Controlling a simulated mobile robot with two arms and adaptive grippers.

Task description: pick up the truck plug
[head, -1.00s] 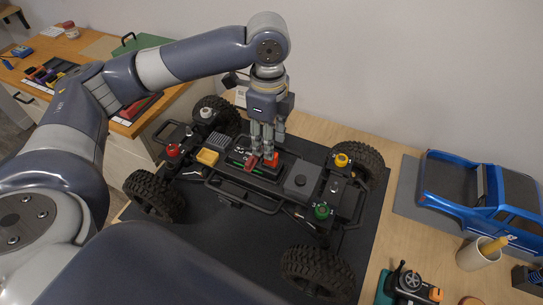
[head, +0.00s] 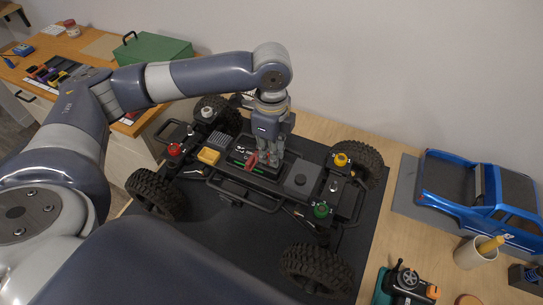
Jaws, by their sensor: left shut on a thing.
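The RC crawler chassis (head: 225,178) stands on a black mat, with its battery tray in the middle. My left gripper (head: 268,164) points straight down over this tray. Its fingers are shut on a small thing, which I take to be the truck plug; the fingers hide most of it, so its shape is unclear. A red piece (head: 251,160) shows just left of the fingertips, close to a green strip on the tray. My right gripper is not in view.
Knobs in red (head: 174,149), yellow (head: 341,159) and green (head: 321,210) stand at the chassis corners. A blue truck body (head: 485,200) lies on the right.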

